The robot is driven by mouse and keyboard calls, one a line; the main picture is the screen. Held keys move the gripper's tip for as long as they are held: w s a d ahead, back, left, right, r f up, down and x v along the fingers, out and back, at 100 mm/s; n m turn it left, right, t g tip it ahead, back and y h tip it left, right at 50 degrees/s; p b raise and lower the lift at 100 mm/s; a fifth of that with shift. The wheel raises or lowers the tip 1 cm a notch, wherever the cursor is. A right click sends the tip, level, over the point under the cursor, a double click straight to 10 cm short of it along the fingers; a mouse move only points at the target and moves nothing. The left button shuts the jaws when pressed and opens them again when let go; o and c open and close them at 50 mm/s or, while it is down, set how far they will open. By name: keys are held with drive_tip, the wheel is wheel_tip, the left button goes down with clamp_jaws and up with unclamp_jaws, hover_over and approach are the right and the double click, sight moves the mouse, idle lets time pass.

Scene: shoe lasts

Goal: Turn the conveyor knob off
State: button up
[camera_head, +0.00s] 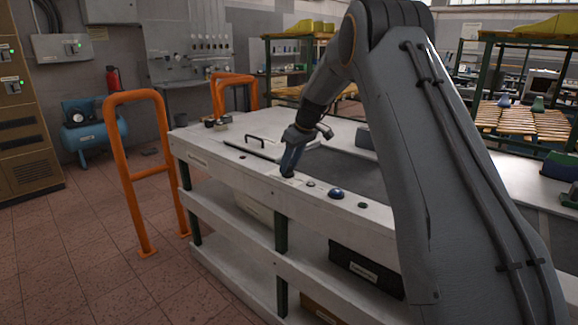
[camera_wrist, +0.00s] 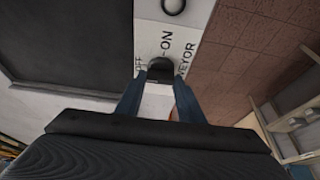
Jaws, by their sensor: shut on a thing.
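The conveyor knob (camera_wrist: 161,70) is a dark round knob on the white panel, with the printed words "OFF", "ON" and part of "CONVEYOR" around it in the wrist view. My gripper (camera_wrist: 160,82) points down at the panel, its two blue fingers shut on the knob from either side. In the head view my gripper (camera_head: 289,172) reaches the front edge of the white workbench (camera_head: 225,140) and hides the knob. The direction the knob points cannot be made out.
A dark conveyor belt (camera_head: 345,175) lies behind. An orange guard rail (camera_head: 137,100) stands at the left.

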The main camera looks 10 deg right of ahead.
drive_tip(key=shift+s+f, duration=0.1)
drive_tip(key=o, duration=1.1)
drive_tip(key=shift+c, duration=0.2)
drive_tip(key=b+v, duration=0.1)
drive_tip(key=v, duration=0.7)
drive_tip(key=shift+a, duration=0.1)
drive_tip(key=s+a+f+m+g, duration=0.1)
drive_tip(key=s+f+m, duration=0.1)
drive_tip(key=s, duration=0.7)
drive_tip(key=s+a+f+m+h, duration=0.1)
drive_tip(key=s+f, duration=0.3)
drive_tip(key=s, duration=0.5)
drive_tip(key=shift+s+m+g, duration=0.25)
drive_tip(key=shift+m+g, duration=0.15)
drive_tip(key=s+f+m, duration=0.1)
drive_tip(key=s+f, duration=0.1)
drive_tip(key=s, duration=0.7)
drive_tip(key=s+f+m+g+h, duration=0.1)
drive_tip(key=s+f, duration=0.2)
drive_tip(key=s, duration=0.6)
drive_tip(key=s+f+m, duration=0.1)
drive_tip(key=s+f, duration=0.2)
drive_tip(key=s, duration=0.6)
drive_tip(key=shift+a+m+g+h, duration=0.25)
drive_tip(key=shift+m+g+h, duration=0.05)
drive_tip(key=shift+g+h, duration=0.1)
drive_tip(key=shift+c, duration=0.3)
